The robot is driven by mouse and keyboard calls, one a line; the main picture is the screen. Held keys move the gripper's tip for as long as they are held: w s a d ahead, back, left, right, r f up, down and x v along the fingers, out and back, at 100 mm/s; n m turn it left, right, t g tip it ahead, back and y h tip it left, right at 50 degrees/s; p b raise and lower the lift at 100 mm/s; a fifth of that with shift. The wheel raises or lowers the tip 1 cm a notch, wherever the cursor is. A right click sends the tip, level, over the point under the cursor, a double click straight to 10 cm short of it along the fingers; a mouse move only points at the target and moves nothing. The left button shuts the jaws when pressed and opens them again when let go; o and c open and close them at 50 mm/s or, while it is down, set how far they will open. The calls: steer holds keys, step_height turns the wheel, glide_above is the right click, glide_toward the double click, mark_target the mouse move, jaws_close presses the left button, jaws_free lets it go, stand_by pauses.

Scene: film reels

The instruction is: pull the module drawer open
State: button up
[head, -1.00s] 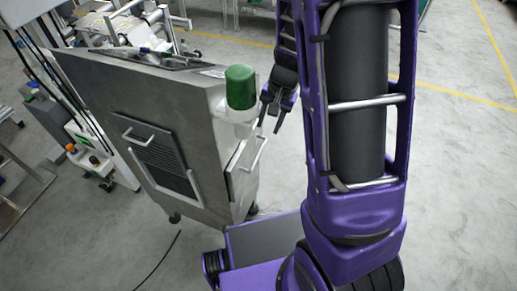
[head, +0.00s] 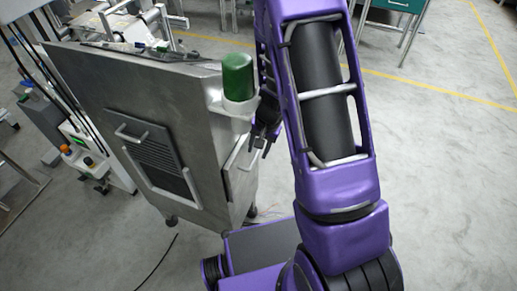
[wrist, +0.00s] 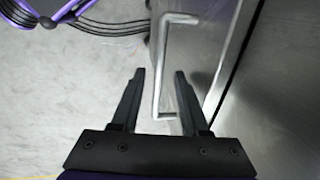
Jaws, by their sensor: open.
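The grey metal cabinet (head: 88,95) stands left of my arm in the head view. Its front has a louvred panel (head: 160,160) with a bar handle (head: 131,134). Which panel is the module drawer is not marked.
A green cylinder (head: 238,77) sits in a holder on the cabinet's corner, close to my arm. Black cables (wrist: 110,25) lie on the floor. Equipment with coloured knobs (head: 88,160) stands at left. The floor at right is open.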

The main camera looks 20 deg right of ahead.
jaws_close()
stand_by(1.4)
